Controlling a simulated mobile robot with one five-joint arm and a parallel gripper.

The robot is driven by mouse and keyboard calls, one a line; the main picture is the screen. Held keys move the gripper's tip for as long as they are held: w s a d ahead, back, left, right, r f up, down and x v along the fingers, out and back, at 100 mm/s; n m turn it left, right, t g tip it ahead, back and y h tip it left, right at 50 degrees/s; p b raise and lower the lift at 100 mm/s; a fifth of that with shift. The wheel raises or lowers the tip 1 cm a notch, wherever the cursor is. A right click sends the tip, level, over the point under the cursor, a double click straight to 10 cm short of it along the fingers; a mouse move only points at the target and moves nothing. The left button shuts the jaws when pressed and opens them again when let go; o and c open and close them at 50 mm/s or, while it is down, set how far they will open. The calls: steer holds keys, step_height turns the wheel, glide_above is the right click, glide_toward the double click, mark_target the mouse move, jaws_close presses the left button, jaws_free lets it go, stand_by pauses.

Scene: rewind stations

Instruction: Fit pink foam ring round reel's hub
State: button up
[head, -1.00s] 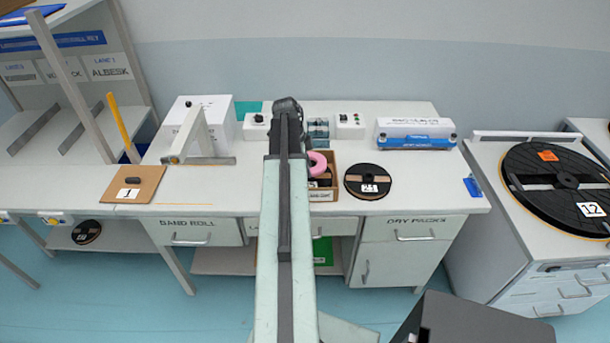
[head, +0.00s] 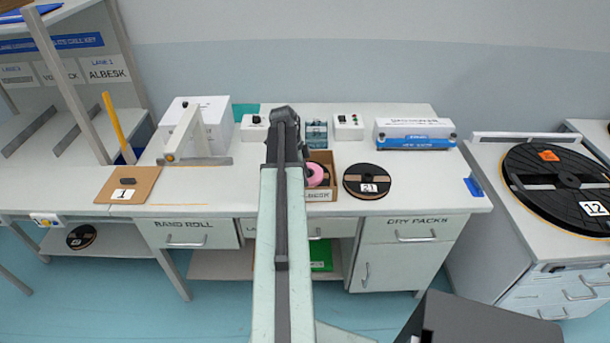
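The pink foam ring (head: 316,174) is in the open cardboard box (head: 322,196) marked ALBESK, at the box's left side, partly hidden by my arm. A dark part shows beside it. A black reel (head: 367,181) with label 21 lies flat on the bench just right of the box. My arm reaches forward over the bench, left of the box. My gripper is mostly hidden behind the arm near the ring; its fingers and any hold on the ring cannot be made out.
A white box (head: 205,122) and an angled stand (head: 188,137) are at the bench's left, with a brown board (head: 128,185) in front. Small control boxes (head: 348,127) and a white-and-blue unit (head: 414,134) line the back.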

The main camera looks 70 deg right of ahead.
steer(key=shift+d+f, duration=0.1)
steer(key=shift+d, duration=0.05)
steer(key=shift+w+d+r+p, duration=0.1)
steer(key=shift+d+r+p, duration=0.1)
steer(key=shift+r+p, duration=0.4)
steer(key=p+v, duration=1.1)
